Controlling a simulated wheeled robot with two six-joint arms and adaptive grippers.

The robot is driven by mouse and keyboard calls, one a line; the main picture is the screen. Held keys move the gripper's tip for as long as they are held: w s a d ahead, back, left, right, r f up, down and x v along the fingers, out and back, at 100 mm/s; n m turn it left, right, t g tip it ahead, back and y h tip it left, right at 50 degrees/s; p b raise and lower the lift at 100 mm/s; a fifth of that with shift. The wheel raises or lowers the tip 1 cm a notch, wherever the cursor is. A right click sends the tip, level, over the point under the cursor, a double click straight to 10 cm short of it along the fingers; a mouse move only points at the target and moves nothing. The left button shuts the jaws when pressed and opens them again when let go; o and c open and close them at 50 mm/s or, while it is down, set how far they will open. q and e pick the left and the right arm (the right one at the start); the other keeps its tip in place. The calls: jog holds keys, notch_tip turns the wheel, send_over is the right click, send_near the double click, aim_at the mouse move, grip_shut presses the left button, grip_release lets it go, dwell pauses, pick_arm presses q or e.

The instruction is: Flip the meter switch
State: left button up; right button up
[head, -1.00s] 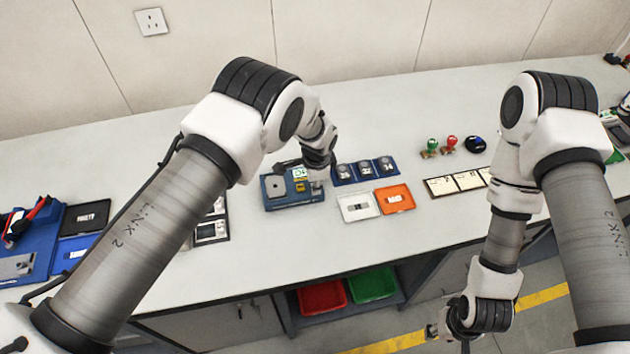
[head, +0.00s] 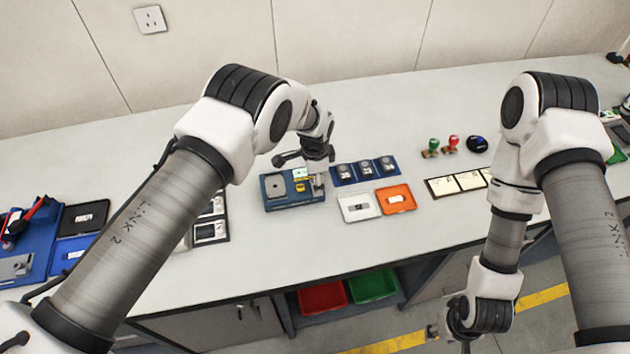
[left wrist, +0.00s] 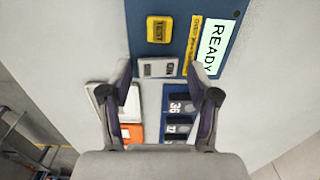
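The blue meter (head: 291,190) lies on the bench in the head view, left of the middle. In the left wrist view its green screen (left wrist: 214,45) reads READY, and a yellow TEST button (left wrist: 161,29) sits beside it. The grey switch (left wrist: 158,68) with a dark end marked with letters shows between the tips of my left gripper (left wrist: 160,80).
A blue holder (head: 364,171) with numbered dark pieces stands right of the meter. A white tray (head: 349,215) and an orange tray (head: 408,206) lie in front of it. Stamps (head: 433,147) stand farther right. The bench behind the meter is clear.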

pick_arm(q)
jog(key=shift+w+f, duration=0.3)
jog(key=shift+s+r, duration=0.3)
jog(key=shift+r, duration=0.15)
notch_tip(320, 180, up, 11)
jog(key=shift+w, duration=0.2)
